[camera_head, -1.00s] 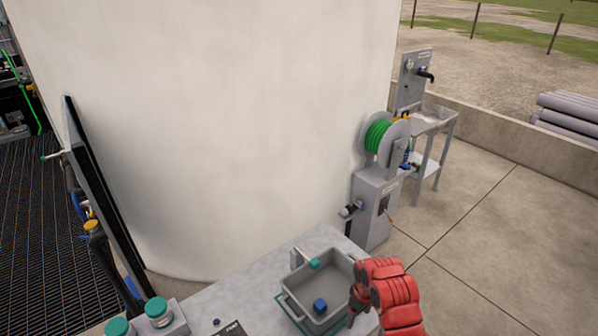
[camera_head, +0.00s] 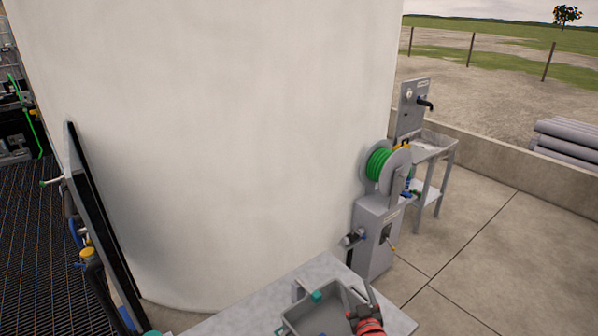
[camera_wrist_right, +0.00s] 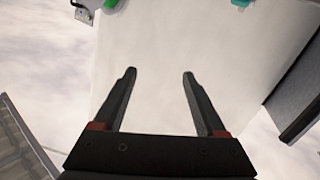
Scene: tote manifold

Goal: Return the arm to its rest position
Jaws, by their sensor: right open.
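My right gripper (camera_head: 366,300) is at the bottom edge of the head view, in front of the right side of the grey tote. Part of my red right arm shows just below it. In the right wrist view its two dark fingers (camera_wrist_right: 159,75) stand apart with nothing between them, against a pale surface. My left arm and gripper are not in view.
The grey tote (camera_head: 298,318) is cut off by the bottom edge, on a grey bench (camera_head: 245,310). A large white tank (camera_head: 220,140) stands behind. A green hose reel (camera_head: 379,165) and a sink stand (camera_head: 432,146) are at right. Paved floor there is clear.

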